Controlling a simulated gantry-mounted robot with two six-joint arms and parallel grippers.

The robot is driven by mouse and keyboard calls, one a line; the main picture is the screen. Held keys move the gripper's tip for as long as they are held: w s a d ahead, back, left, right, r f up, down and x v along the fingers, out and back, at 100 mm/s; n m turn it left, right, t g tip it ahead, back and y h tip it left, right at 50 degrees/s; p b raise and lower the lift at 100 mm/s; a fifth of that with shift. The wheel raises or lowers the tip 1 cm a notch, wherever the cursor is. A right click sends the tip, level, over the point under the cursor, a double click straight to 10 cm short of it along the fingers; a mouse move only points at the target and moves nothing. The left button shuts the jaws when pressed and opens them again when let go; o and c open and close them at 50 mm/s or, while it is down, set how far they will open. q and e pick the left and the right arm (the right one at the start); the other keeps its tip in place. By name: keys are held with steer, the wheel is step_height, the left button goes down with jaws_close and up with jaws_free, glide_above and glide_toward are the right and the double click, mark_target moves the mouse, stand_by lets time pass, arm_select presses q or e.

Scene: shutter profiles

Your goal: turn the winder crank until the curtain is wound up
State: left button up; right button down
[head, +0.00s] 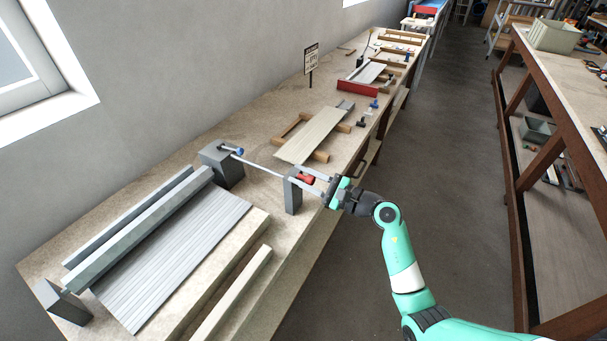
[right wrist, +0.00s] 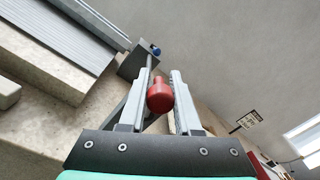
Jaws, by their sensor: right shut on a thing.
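The grey slatted curtain (head: 178,262) lies spread flat on the bench at the left, beside a long grey roller housing (head: 140,228). A dark grey block (head: 222,168) stands at the housing's far end. A thin rod (head: 262,168) runs from it to a dark post (head: 293,197). The crank's red handle (head: 306,179) is by the post's top. My right gripper (head: 297,176) is shut on the red handle, which also shows between its fingers in the right wrist view (right wrist: 160,97). The crank arm is partly hidden by the fingers. My left gripper is out of view.
A blue knob (head: 239,152) sits by the block. A pale board on a wooden frame (head: 308,135) lies farther along the bench. A red tray (head: 357,88) and a small sign (head: 311,58) stand beyond. A second bench is at the right, across open floor.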

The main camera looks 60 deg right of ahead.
steer(key=shift+a+f+n+b, duration=0.5)
steer(key=shift+a+n, duration=0.1)
steer(key=shift+n, duration=0.4)
steer(key=c, duration=0.6)
jaws_free()
steer(key=shift+c, duration=0.2)
steer(key=shift+r, duration=0.1)
steer(key=s+p, duration=0.1)
steer(key=s, duration=1)
steer(key=shift+s, duration=0.35)
